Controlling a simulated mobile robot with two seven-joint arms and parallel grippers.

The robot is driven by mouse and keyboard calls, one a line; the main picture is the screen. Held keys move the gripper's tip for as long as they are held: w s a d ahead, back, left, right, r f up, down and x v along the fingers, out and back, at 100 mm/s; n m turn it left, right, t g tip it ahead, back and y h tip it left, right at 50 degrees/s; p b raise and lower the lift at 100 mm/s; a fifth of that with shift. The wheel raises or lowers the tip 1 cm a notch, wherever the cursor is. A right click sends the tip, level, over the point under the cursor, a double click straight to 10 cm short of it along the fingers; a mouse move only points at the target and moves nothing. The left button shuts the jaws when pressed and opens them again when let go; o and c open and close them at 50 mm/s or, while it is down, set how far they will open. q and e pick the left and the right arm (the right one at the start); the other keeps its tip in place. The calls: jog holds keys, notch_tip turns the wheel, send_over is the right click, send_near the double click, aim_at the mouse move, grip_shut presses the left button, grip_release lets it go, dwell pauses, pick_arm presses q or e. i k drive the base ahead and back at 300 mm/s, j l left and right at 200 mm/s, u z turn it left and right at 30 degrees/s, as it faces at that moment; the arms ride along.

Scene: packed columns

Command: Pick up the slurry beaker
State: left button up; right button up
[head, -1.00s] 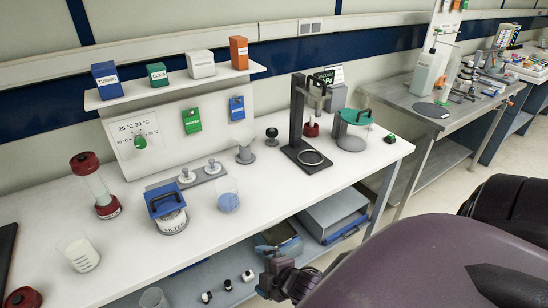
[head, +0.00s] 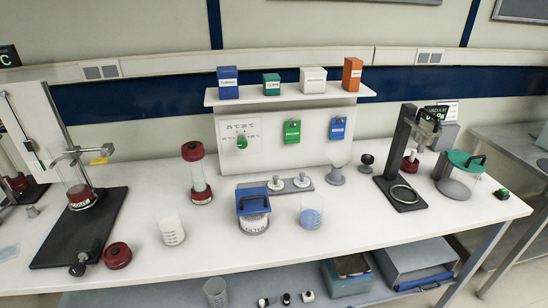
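A clear beaker with off-white contents (head: 171,227) stands upright on the white bench, left of the middle; it looks like the slurry beaker, though I can read no name on it. Another clear beaker with blue contents (head: 311,212) stands further right, beside a white jar with a blue clamp-like top (head: 253,213). Neither of my grippers shows in the head view.
A glass column with red caps (head: 197,175) stands behind the off-white beaker. To its left are a red cap (head: 117,255) and a black-based column stand (head: 82,232). An empty beaker (head: 216,291) is on the lower shelf. Bench space in front is clear.

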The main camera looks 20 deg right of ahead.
aim_at(169, 221)
jog(key=i+z, duration=0.2)
jog(key=z, duration=0.25)
jog(key=i+z, duration=0.15)
jog(key=z, duration=0.3)
